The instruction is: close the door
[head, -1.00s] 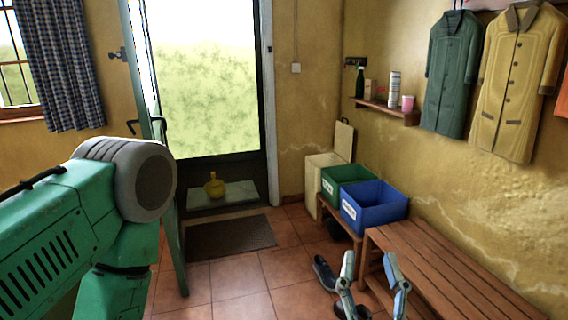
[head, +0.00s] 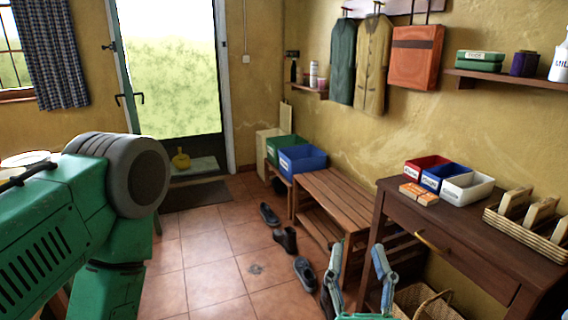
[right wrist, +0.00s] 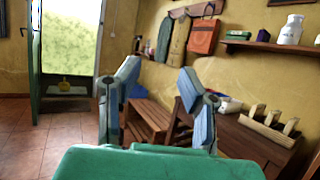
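The green door (head: 122,62) stands open, seen nearly edge-on at the left of the bright doorway, with dark handles (head: 130,98). Its lower part is partly hidden behind my left arm in the head view. The door (right wrist: 34,70) also shows at the left of the right wrist view. My right gripper (head: 358,252) is at the bottom of the head view, far from the door, with its fingers apart and nothing between them. It shows open in the right wrist view too (right wrist: 157,82). My left gripper is out of view.
A doormat (head: 195,193) lies by the doorway. Shoes (head: 286,238) lie on the tiles beside a wooden bench (head: 335,200). A desk (head: 455,225) with small bins stands at the right, a basket (head: 425,302) below it. The tiled floor left of the shoes is clear.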

